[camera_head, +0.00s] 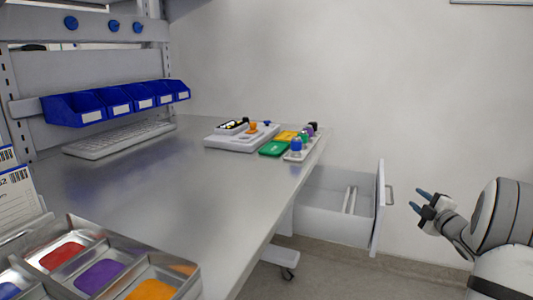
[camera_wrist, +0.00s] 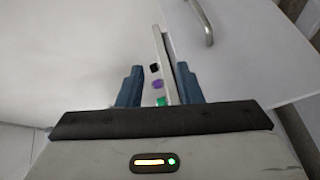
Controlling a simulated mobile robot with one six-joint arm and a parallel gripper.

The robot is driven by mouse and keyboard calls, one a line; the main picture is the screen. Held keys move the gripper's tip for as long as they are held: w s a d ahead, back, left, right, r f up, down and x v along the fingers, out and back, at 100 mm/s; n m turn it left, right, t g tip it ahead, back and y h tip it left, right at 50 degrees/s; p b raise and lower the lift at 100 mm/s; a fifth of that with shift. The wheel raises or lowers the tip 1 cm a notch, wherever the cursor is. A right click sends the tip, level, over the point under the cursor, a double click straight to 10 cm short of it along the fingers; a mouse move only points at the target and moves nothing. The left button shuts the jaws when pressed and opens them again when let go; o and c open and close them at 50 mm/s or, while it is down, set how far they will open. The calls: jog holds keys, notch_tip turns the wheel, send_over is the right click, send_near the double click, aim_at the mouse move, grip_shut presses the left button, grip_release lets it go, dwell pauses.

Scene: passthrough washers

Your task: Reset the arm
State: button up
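My gripper (camera_head: 424,200) is at the right of the head view, to the right of the open drawer's front and lower than the tabletop. Its two blue fingers are spread apart with nothing between them in the head view. In the wrist view my gripper (camera_wrist: 158,88) also shows its two blue fingers apart. A light strip with black, purple and green round items shows between and beyond the fingers there, at a distance.
A workbench (camera_head: 200,200) carries a white tray (camera_head: 240,138), a green block (camera_head: 273,149) and small coloured bottles (camera_head: 296,144). An open drawer (camera_head: 335,205) juts out; its handle (camera_wrist: 204,22) shows in the wrist view. Blue bins (camera_head: 118,102) hang above; metal trays (camera_head: 105,265) stand front left.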

jog(key=s+a+r+m+g+h+p, duration=0.2)
jog(key=s+a+r+m+h+p, duration=0.1)
jog(key=a+r+m+p, duration=0.25)
jog(key=s+a+r+m+g+h+p, duration=0.2)
jog(key=s+a+r+m+g+p, duration=0.15)
jog(key=a+r, duration=0.35)
jog(key=s+a+r+m+g+y+p, duration=0.1)
jog(key=s+a+m+g+p, duration=0.1)
jog(key=s+a, duration=0.4)
jog(key=s+a+r+m+g+y+p, duration=0.1)
jog(key=s+a+g+p, duration=0.3)
jog(key=s, duration=1)
jog(key=s+a+r+m+g+p, duration=0.3)
jog(key=s+a+p, duration=0.3)
jog(key=s+a, duration=0.2)
jog(key=shift+s+a+m+y+p, duration=0.25)
jog(key=shift+s+m+y+p, duration=0.2)
jog(key=shift+s, duration=0.8)
